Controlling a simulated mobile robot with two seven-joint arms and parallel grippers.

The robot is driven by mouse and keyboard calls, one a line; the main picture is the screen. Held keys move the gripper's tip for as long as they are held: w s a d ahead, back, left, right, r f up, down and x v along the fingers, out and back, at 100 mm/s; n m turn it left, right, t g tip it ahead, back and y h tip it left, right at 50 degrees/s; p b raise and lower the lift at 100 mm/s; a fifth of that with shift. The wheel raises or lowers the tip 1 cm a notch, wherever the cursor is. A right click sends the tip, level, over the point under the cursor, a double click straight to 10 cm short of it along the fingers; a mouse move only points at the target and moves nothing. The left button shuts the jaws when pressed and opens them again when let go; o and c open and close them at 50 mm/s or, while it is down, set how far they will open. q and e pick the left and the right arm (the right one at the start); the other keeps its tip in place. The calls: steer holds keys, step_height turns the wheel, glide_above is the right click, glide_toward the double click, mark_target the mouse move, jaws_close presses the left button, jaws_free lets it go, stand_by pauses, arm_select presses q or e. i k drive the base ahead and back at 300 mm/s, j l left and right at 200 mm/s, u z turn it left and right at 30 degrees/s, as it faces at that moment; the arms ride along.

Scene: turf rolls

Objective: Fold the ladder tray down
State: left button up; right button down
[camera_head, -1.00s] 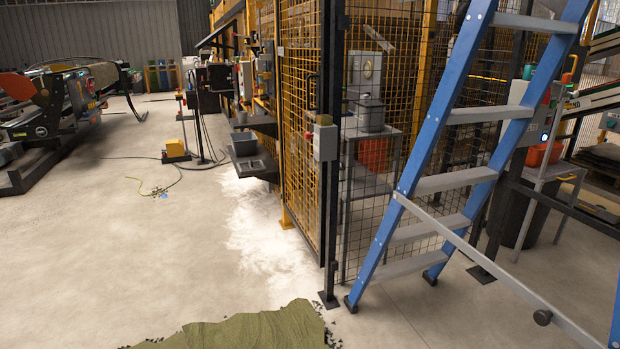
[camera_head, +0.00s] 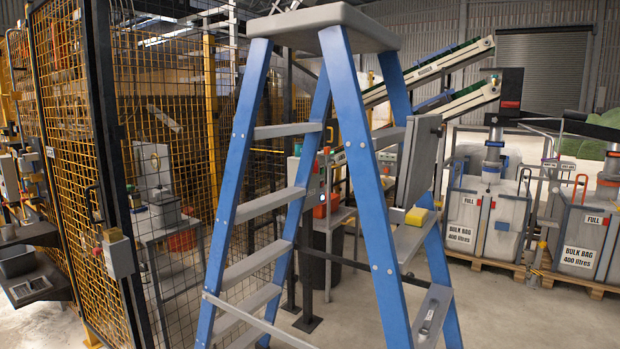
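A blue stepladder (camera_head: 347,130) with grey steps and a grey top cap (camera_head: 322,27) stands open in the middle of the view. A flat grey panel, which looks like the ladder tray (camera_head: 417,160), stands nearly upright at the ladder's right side, below the top cap. A small yellow piece (camera_head: 417,215) is by the panel's lower edge, on a grey step or shelf. Neither of my grippers is in view.
A wire mesh fence (camera_head: 165,150) with a dark post stands left of the ladder. White bulk bag containers (camera_head: 487,220) stand on pallets at the right. Conveyors (camera_head: 440,75) slope behind the ladder. Some bare concrete floor shows right of the ladder.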

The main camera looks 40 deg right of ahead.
mark_target(424, 133)
steer(key=z, duration=1.75)
